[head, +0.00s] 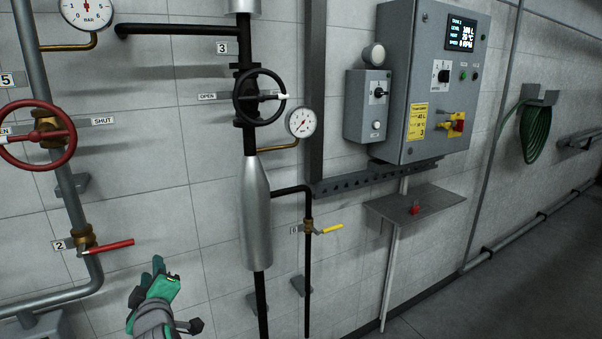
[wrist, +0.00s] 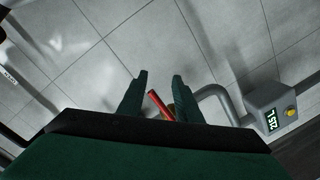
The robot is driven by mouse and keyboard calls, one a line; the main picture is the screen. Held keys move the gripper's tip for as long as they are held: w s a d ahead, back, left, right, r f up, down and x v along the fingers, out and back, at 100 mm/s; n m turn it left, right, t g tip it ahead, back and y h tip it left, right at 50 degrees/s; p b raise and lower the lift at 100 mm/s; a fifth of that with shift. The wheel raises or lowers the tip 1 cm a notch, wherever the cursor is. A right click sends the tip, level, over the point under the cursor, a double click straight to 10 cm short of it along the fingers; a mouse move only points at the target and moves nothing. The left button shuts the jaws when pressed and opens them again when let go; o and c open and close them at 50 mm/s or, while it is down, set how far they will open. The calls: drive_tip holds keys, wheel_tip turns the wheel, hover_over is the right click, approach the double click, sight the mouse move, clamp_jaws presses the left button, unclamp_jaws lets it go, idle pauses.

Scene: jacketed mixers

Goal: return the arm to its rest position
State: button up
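My gripper (head: 166,272) is at the lower left of the head view, in front of the tiled wall, with green fingers. It is right of and a little below the red lever of valve 2 (head: 110,246). In the wrist view the two fingers (wrist: 159,76) stand apart with a clear gap. The red lever (wrist: 160,105) shows between and beyond them, and it does not look gripped. The lever's far end is partly hidden by the gripper body in the wrist view.
A vertical black pipe with a black handwheel (head: 260,97) and a yellow lever valve (head: 328,229) stand to the right. A red handwheel (head: 38,135) is at left. A control cabinet (head: 398,85) and a small shelf (head: 440,199) are further right. A grey display box (wrist: 278,108) shows in the wrist view.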

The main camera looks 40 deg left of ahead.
drive_tip(key=w+d+f+m+t, duration=0.2)
drive_tip(key=w+d+f+m, duration=0.2)
drive_tip(key=w+d+f, duration=0.3)
drive_tip(key=w+d+f+m+t+h, duration=0.2)
drive_tip(key=d+f+m, duration=0.3)
drive_tip(key=d, duration=0.4)
drive_tip(key=w+d+f+m+t+h, duration=0.1)
drive_tip(key=d+f+m+t+h, duration=0.1)
drive_tip(key=d+f, duration=0.65)
drive_tip(key=w+d+f+m+t+h, duration=0.2)
drive_tip(key=d+f+m, duration=0.25)
drive_tip(key=d, duration=0.65)
drive_tip(key=s+d+f+m+h, duration=0.1)
drive_tip(key=s+d+m+h, duration=0.1)
drive_tip(key=s+d, duration=0.4)
drive_tip(key=s+d+f+m+t+h, duration=0.1)
drive_tip(key=s+d+m+h, duration=0.2)
drive_tip(key=s+d, duration=0.4)
drive_tip(key=s+d+f+m+t+h, duration=0.1)
drive_tip(key=s+d+m+h, duration=0.2)
drive_tip(key=d, duration=1.5)
drive_tip(key=s+h, duration=0.1)
drive_tip(key=s, duration=0.2)
drive_tip(key=shift+s+h, duration=0.4)
drive_tip(key=shift+f, duration=0.1)
drive_tip(key=shift+s, duration=0.1)
